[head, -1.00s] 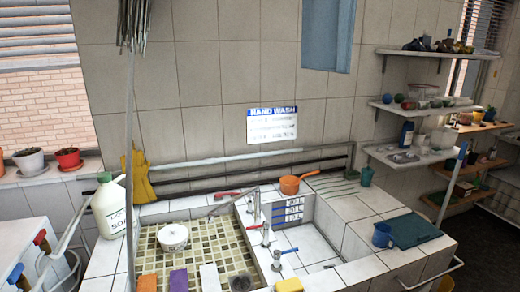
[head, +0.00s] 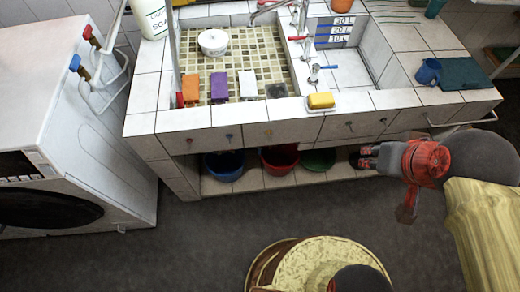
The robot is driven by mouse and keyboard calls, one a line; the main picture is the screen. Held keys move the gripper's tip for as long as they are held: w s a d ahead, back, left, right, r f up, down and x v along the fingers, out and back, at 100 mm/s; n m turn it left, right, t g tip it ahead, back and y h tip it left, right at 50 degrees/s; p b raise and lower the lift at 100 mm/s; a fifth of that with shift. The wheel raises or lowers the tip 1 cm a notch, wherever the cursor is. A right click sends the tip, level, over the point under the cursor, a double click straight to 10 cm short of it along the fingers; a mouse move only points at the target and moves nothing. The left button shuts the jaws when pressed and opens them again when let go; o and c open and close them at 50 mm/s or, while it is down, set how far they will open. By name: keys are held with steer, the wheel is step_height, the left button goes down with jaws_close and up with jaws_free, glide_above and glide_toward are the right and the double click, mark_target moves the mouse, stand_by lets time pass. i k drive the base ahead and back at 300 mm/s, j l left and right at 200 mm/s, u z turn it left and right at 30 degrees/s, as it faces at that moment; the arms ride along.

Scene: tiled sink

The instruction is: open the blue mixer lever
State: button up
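The blue mixer lever (head: 328,67) sticks out to the right from a small chrome mixer (head: 314,72) on the tiled divider between the two basins. A second mixer with a red lever (head: 297,38) stands just behind it. My gripper (head: 362,157) is low in front of the sink's front edge, at the right, with its dark fingers pointing left. It is well apart from the lever, and nothing shows held in it. The fingers are too small to tell whether they are open or shut.
A yellow sponge (head: 320,100) lies on the front rim near the blue lever. A blue mug (head: 428,72) stands on the right counter. Blue, red and green bowls sit on the shelf below. A white washing machine (head: 110,160) stands at left.

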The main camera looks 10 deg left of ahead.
mark_target(316, 67)
steer(key=i+j, duration=0.3)
steer(key=i+j+z, duration=0.1)
steer(key=i+j, duration=0.2)
steer(key=j, duration=0.15)
steer(key=i+j, duration=0.25)
steer(key=j, duration=0.15)
